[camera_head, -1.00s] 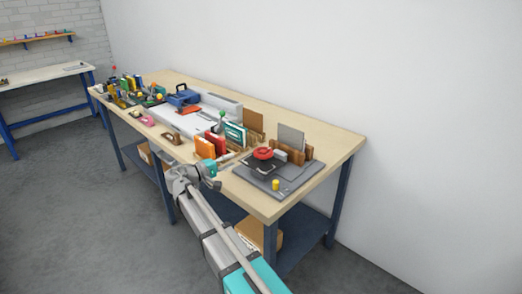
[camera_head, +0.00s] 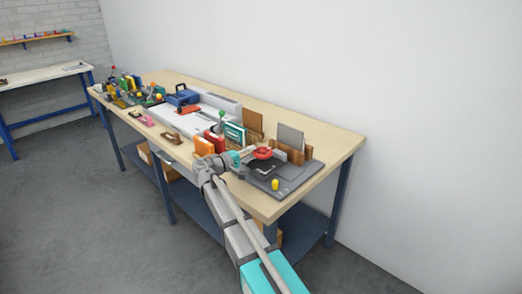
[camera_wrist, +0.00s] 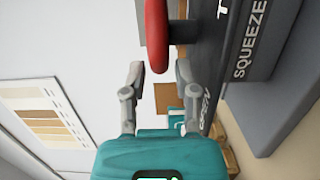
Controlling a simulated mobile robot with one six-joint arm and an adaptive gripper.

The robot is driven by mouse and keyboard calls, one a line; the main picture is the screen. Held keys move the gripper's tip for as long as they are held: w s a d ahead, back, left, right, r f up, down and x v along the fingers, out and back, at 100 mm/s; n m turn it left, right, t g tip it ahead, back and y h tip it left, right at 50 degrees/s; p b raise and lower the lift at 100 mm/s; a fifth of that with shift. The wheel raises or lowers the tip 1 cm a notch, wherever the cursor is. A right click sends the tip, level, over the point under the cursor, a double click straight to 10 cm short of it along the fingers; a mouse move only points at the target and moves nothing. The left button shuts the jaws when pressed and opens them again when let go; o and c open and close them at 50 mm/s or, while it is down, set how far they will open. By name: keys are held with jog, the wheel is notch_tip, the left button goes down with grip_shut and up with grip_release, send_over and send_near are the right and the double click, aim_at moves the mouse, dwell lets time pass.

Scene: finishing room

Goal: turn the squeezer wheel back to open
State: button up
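The red squeezer wheel (camera_head: 264,153) sits on top of the dark squeezer (camera_head: 262,166) at the right part of the bench. In the wrist view the wheel (camera_wrist: 157,34) shows as a red rim at the top centre, and the squeezer body (camera_wrist: 244,45) is at the right with the lettering "SQUEEZE" and "OPEN". My gripper (camera_wrist: 160,72) is open, with its two fingertips just below the rim's near end and apart from each other. The rim lies roughly in line with the gap; I cannot tell whether a finger touches it. In the head view my gripper is left of the wheel.
The squeezer stands on a grey board (camera_head: 292,184) with a yellow cylinder (camera_head: 276,184) at its front. A grey panel in a wooden holder (camera_head: 290,139) stands behind the wheel.

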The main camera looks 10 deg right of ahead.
aim_at(265, 147)
jog(key=shift+x, duration=2.35)
grip_shut()
